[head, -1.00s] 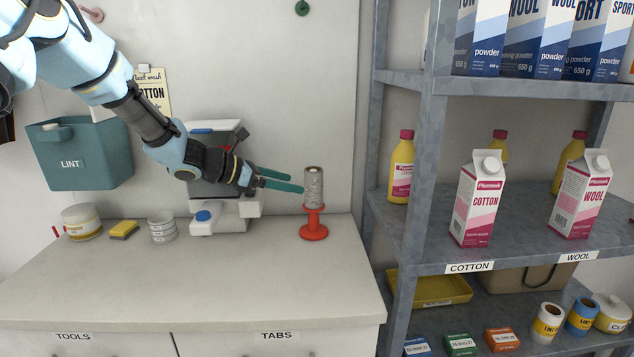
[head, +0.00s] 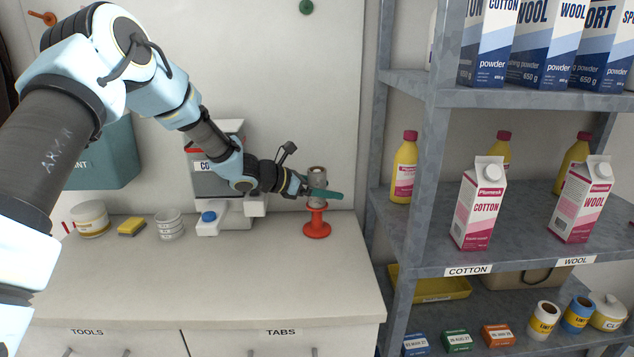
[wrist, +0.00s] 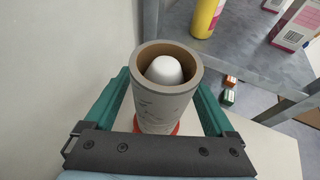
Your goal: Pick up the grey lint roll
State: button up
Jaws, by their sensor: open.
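The grey lint roll (head: 317,177) stands upright on a red stand (head: 317,222) on the counter, near its back right. In the wrist view the roll (wrist: 166,100) shows its brown cardboard core with a white rounded tip inside, and a bit of the red base below. My gripper (head: 325,193) is open, with its green fingers level with the roll. In the wrist view one finger is on each side of the roll, with small gaps. In the head view the fingers partly hide the roll's middle.
A white-and-grey machine (head: 215,190) stands left of the roll on the counter (head: 200,280). The metal shelf (head: 418,220) with a yellow bottle (head: 404,168) and cartons stands close on the right. A sponge (head: 131,227) and jars sit farther left. The counter's front is clear.

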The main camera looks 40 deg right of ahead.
jog(key=shift+d, duration=0.1)
jog(key=c, duration=1.4)
